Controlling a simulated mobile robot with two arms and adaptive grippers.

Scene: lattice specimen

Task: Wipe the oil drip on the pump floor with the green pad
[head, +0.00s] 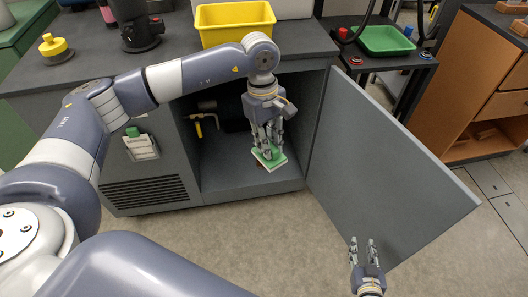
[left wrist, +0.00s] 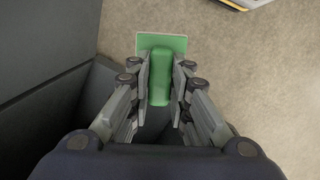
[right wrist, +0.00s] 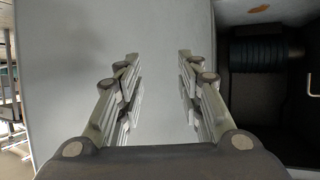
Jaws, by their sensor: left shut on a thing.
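My left gripper (head: 267,145) reaches down into the open cabinet (head: 225,178), shut on the green handle (left wrist: 158,82) of the green pad (left wrist: 176,42). In the head view the pad (head: 277,161) is low over the cabinet floor near its front edge; whether it touches is unclear. A small reddish-brown spot, seemingly the oil drip (head: 261,166), shows by the pad's left edge, partly hidden. A brown spot also shows in the right wrist view (right wrist: 258,9). My right gripper (head: 363,245) is open and empty in front of the cabinet door.
The open grey door (head: 380,160) stands right of the cabinet. A dark ribbed cylinder, likely the pump (right wrist: 265,54), and a yellow-handled valve (head: 198,122) are inside. A yellow bin (head: 235,22) stands on the counter above. A green tray (head: 383,40) is at the right. Floor in front is clear.

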